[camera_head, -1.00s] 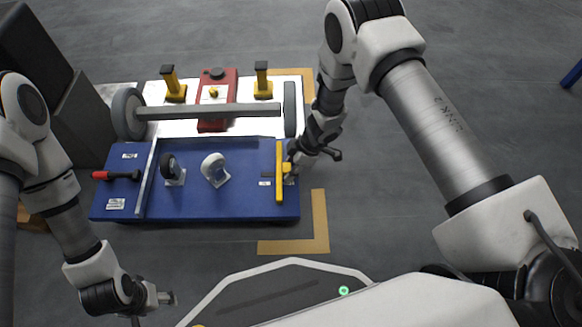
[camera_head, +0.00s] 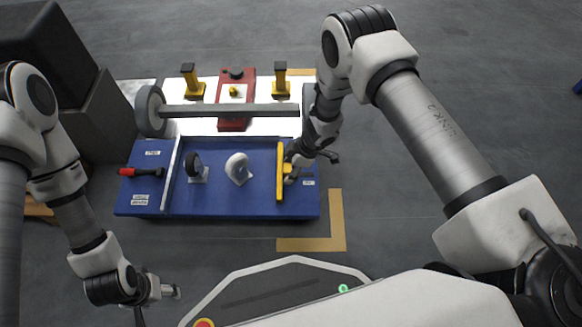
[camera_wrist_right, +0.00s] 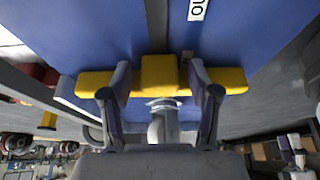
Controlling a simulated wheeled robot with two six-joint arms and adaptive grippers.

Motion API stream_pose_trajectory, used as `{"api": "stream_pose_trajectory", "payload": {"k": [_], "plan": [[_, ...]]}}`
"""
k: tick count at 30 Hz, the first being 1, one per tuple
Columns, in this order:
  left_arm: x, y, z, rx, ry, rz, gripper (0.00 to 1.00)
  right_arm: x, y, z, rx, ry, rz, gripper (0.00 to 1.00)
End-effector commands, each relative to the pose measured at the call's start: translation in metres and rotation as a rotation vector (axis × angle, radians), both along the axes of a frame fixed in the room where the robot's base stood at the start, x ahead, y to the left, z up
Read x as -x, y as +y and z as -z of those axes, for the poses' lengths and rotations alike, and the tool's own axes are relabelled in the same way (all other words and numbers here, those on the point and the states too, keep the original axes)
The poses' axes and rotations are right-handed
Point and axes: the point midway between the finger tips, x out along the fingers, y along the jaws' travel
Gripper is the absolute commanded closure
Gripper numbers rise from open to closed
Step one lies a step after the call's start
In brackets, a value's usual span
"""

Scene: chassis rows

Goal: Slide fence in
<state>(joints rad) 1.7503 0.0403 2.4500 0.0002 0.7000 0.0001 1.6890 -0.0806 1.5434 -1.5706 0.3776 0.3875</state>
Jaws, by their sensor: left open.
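The fence is a yellow bar (camera_head: 280,172) standing across the right part of the blue tray (camera_head: 228,203). It lies a little in from the tray's right edge. My right gripper (camera_head: 292,171) is at the fence's right side, by its yellow middle block. In the right wrist view its two fingers (camera_wrist_right: 160,88) straddle the block (camera_wrist_right: 159,76); narrow gaps seem to show, and whether they grip is unclear. A white caster (camera_head: 238,169) and a black caster (camera_head: 195,167) stand left of the fence. My left gripper (camera_head: 172,291) is open and empty, in front of the tray.
A grey metal rail (camera_head: 171,172) crosses the tray left of the casters, with a red-handled tool (camera_head: 140,171) beyond it. Behind the tray are a long grey axle bar (camera_head: 215,111), a red block (camera_head: 236,95) and two yellow posts. Bare tray lies between white caster and fence.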

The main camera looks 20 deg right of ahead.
Motion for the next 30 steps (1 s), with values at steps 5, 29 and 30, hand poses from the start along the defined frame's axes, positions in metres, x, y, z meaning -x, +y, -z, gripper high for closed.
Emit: {"api": "stream_pose_trajectory", "payload": {"k": [5, 29, 30], "plan": [[0.0, 0.0, 0.0, 0.0, 0.0, 0.0, 0.33, -0.001, 0.0, 0.0, 0.0, -0.001, 0.0, 0.38], [0.0, 0.0, 0.0, 0.0, 0.0, 0.0, 0.33, 0.012, -0.044, -0.111, 0.0, -0.001, 0.0, 0.38], [0.0, 0.0, 0.0, 0.0, 0.0, 0.0, 0.33, 0.012, -0.044, -0.111, 0.0, 0.0, 0.0, 0.38]]}}
